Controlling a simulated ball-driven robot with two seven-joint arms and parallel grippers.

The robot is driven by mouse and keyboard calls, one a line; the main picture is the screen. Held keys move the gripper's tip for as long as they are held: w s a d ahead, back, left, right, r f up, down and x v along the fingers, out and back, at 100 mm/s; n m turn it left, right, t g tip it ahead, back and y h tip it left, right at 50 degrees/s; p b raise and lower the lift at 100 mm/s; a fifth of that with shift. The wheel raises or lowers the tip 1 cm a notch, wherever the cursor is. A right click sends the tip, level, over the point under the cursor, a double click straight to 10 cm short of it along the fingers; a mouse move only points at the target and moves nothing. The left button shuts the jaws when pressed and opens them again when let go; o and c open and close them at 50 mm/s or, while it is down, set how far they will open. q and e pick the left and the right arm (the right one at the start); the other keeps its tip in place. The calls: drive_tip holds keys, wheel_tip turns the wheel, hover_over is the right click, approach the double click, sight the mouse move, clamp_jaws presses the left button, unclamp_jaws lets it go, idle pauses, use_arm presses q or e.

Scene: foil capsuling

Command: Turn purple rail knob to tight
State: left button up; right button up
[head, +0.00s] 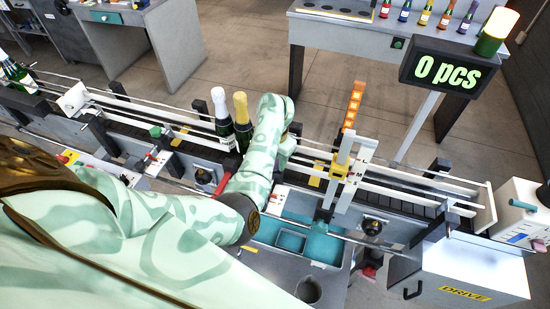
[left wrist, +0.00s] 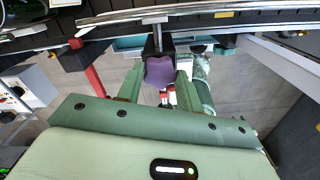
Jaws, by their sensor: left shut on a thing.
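The purple rail knob (left wrist: 160,73) shows in the left wrist view, on a dark mount under the conveyor rail. My left gripper (left wrist: 157,82) has its two green fingers on either side of the knob and is shut on it. The mark for tight cannot be read here. In the head view my left arm reaches over the line, and it hides the knob and the fingers. My right gripper is not in view.
Two bottles, one white-topped (head: 221,112) and one gold-topped (head: 241,118), stand on the conveyor beside my left arm. A counter display (head: 446,74) reads 0 pcs. A blue tray (head: 264,230) and a drive box (head: 460,270) lie on the near side.

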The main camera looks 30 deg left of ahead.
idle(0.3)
use_arm(q)
drive_tip(key=o, duration=1)
wheel_tip(320, 180, up, 16)
drive_tip(key=p, duration=0.5)
drive_tip(key=shift+r, duration=0.2)
drive_tip(key=shift+w, duration=0.1)
